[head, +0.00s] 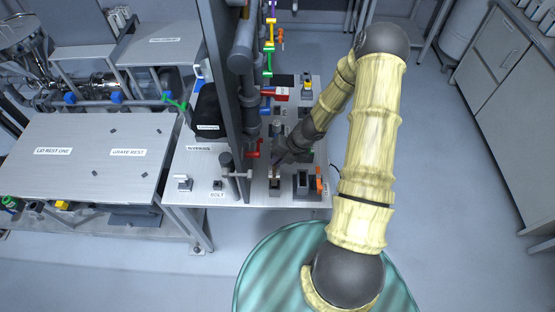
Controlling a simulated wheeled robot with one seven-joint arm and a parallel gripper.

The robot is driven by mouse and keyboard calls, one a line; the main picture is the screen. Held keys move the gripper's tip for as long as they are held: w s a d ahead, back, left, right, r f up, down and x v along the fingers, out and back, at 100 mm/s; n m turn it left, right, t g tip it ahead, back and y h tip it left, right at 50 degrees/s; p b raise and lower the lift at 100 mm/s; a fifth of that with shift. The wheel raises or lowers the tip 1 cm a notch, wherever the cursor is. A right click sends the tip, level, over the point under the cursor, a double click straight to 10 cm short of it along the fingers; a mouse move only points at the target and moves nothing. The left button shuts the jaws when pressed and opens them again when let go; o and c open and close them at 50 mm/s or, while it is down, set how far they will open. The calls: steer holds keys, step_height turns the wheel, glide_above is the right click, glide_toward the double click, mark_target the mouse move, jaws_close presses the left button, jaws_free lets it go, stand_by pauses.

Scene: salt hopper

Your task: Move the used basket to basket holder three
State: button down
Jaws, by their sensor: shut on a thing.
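My gripper (279,162) is low over the steel bench (240,196), at the end of my arm reaching in from the right. It is shut on a small upright part (275,182) near the bench's front edge; the contact is small and partly hidden by the gripper, so I cannot tell exactly what the part is. I cannot make out a used basket or a label for basket holder three. The tall dark column and its pipes hide part of the bench.
A dark grey column (221,80) with pipes stands left of my gripper. An orange-handled device (307,184) is close on the right. A black covered object (207,112) stands behind the BYPASS label (199,148). The left table (85,185) is mostly bare. Open floor lies right.

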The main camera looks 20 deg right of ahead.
mark_target(279, 170)
steer(key=shift+w+f, duration=0.1)
steer(key=shift+f, duration=0.2)
stand_by(0.7)
steer(key=shift+s+f+b, duration=0.15)
steer(key=shift+s+b, duration=0.05)
steer(key=shift+b, duration=0.1)
steer(key=shift+w+f, duration=0.1)
steer(key=shift+f, duration=0.1)
steer(key=shift+f+b, duration=2.4)
steer(key=shift+f, duration=0.4)
stand_by(0.7)
steer(key=c, duration=0.9)
jaws_free()
steer(key=shift+c, duration=0.2)
steer(key=shift+p+v, duration=3.05)
steer(key=shift+p, duration=0.05)
